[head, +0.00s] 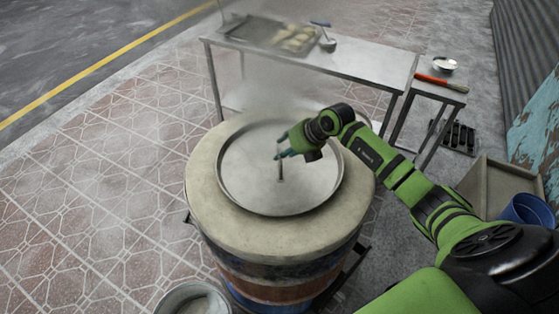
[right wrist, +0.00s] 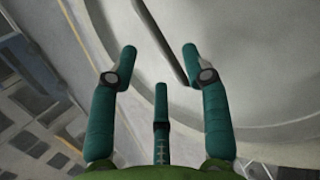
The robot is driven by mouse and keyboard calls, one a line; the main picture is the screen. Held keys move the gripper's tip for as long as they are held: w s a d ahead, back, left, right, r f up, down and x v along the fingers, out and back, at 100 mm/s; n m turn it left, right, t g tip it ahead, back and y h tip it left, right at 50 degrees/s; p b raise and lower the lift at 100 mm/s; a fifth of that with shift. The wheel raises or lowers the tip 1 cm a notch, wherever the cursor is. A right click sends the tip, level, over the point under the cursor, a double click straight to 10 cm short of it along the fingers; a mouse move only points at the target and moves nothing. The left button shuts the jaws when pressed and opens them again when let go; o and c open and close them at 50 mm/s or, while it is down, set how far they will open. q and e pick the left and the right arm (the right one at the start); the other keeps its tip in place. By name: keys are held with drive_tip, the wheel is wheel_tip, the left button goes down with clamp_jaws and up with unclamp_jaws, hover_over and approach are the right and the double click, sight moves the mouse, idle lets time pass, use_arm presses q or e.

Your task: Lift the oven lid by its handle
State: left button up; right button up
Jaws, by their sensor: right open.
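The oven is a barrel (head: 205,215) with a pale, thick top. Its round metal lid (head: 255,185) lies flat on the top, and the lid also fills much of the right wrist view (right wrist: 270,75). An upright handle (head: 281,172) stands at the lid's middle. In the right wrist view the handle (right wrist: 161,42) is a dark bar running between and beyond my fingers. My right gripper (head: 281,146) is over the lid, close to the handle's top. Its teal fingers (right wrist: 160,55) are open, with nothing between them that I can see gripped. My left gripper is not in view.
A metal table (head: 360,65) behind the oven bears a tray (head: 250,32) with pale food (head: 297,40) and a ladle (head: 325,38). A small side table (head: 440,92) holds a bowl (head: 445,64). A bucket (head: 190,300) stands at the front. Tiled floor at left is clear.

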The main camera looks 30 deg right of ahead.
sight(280, 152)
drive_tip(key=shift+d+p+x, duration=0.1)
drive_tip(key=shift+p+x, duration=0.05)
drive_tip(key=shift+x, duration=0.85)
drive_tip(key=shift+d+p+x, duration=0.15)
drive_tip(key=shift+x, duration=0.8)
drive_tip(key=shift+w, duration=0.2)
clamp_jaws()
drive_tip(key=shift+r, duration=0.15)
